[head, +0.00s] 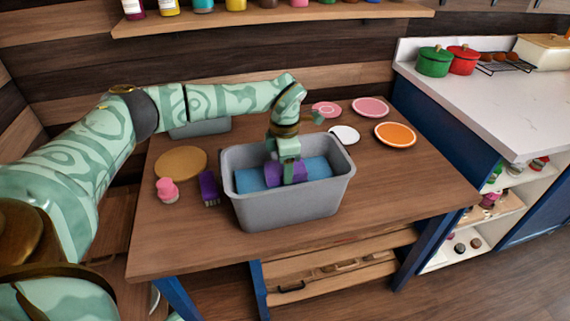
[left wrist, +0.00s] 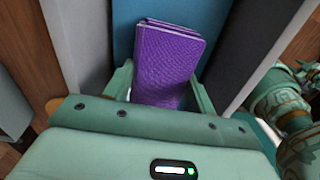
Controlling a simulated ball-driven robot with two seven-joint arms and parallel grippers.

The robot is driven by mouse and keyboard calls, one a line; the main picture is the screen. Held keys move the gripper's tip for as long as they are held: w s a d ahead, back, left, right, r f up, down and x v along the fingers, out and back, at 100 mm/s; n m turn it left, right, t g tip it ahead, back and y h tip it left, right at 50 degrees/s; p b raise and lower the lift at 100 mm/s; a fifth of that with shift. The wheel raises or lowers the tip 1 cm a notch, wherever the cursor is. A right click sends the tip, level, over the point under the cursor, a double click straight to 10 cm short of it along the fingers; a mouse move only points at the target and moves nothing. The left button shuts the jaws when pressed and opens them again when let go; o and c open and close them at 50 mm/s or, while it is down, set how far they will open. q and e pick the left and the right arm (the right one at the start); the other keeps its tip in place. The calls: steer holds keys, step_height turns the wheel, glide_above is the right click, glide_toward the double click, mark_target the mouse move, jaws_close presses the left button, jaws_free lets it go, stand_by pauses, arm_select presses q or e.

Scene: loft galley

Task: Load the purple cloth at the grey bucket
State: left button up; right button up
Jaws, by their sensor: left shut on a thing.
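The grey bucket (head: 290,209) is a rectangular open tub on the wooden table, with a flat blue surface inside (head: 317,169); I cannot tell if it is water or a blue lining. My left gripper (head: 290,172) reaches down into the bucket from above. It is shut on the folded purple cloth (head: 271,175), which is within the bucket's walls. In the left wrist view the purple cloth (left wrist: 167,63) stands between the fingers, in front of the blue surface (left wrist: 215,17). Whether the cloth touches the blue surface is unclear. My right gripper is out of view.
A purple brush-like item (head: 208,187), a pink-topped bottle (head: 167,190) and a round tan board (head: 180,162) stand left of the bucket. The table's right front is clear.

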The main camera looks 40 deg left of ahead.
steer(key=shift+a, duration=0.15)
arm_select(q)
steer(key=shift+f, duration=0.5)
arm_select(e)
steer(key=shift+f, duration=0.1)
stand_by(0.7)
arm_select(q)
steer(key=shift+s+f, duration=0.1)
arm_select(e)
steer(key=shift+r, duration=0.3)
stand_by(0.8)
arm_select(q)
steer(key=shift+p, duration=0.3)
